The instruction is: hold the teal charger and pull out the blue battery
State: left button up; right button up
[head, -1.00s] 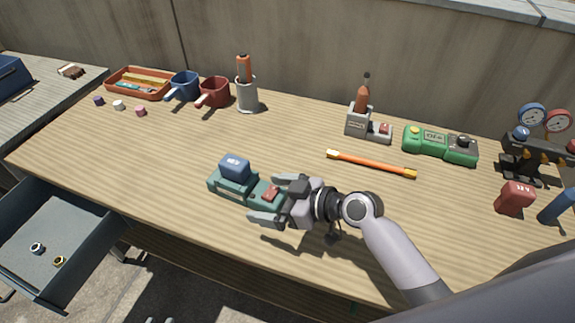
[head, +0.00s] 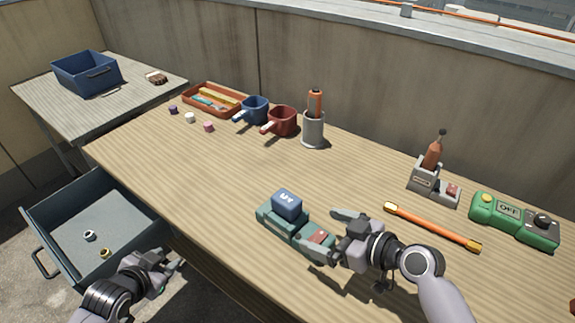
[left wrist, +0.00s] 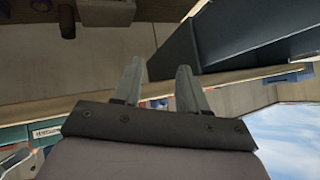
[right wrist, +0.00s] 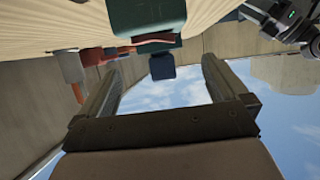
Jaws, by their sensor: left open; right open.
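The teal charger (head: 271,223) lies on the bench. It also shows at the top of the right wrist view (right wrist: 145,15). The blue battery (head: 287,205) sits upright in the charger's left part and also shows in the right wrist view (right wrist: 161,66). My right gripper (head: 332,232) is open and empty at the charger's right end, fingers pointing toward it, one on the near side and one on the far side. I cannot tell if they touch it. My left gripper (head: 168,266) is open and empty, low left, off the bench's front edge beside the drawer.
An open drawer (head: 75,205) holding two rings juts out near my left gripper. An orange bar (head: 432,227), a grey holder (head: 424,180) and a green device (head: 513,221) lie to the right. Mugs (head: 281,122) and a tray (head: 212,99) stand behind. The bench left of the charger is clear.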

aim_at(300, 222)
pick_arm(q)
jog(key=w+a+r+n+g+y, duration=0.1)
jog(key=w+a+r+y, duration=0.2)
jog(key=w+a+r, duration=1.1)
jog(key=w+d+n+g+h, duration=0.3)
jog(key=d+n+g+h, duration=0.15)
jog(key=d, duration=1.85)
jog(key=s+d+r+n+g, duration=0.1)
jog(key=s+d+r, duration=0.1)
jog(key=d, duration=0.4)
jog(key=s+d+r+n+g+y, duration=0.1)
jog(key=s+d+r+g, duration=0.1)
jog(key=d, duration=0.4)
jog(key=s+d+r+n+g+y, duration=0.1)
jog(key=s+d+r+n, duration=0.1)
jog(key=d, duration=0.4)
jog(key=shift+s+d+r, duration=0.2)
jog(key=shift+s+r, duration=0.1)
jog(key=shift+r, duration=0.15)
jog(key=shift+s+d+r, duration=0.15)
jog(key=shift+s+r, duration=0.15)
jog(key=shift+r, duration=0.15)
jog(key=shift+s+d+r+g, duration=0.15)
jog(key=shift+d+g, duration=0.05)
jog(key=shift+g, duration=0.05)
pick_arm(e)
jog(key=shift+w+a, duration=0.1)
jog(key=shift+w+a+f, duration=0.1)
jog(key=shift+w+a, duration=0.05)
jog(key=shift+x, duration=3.25)
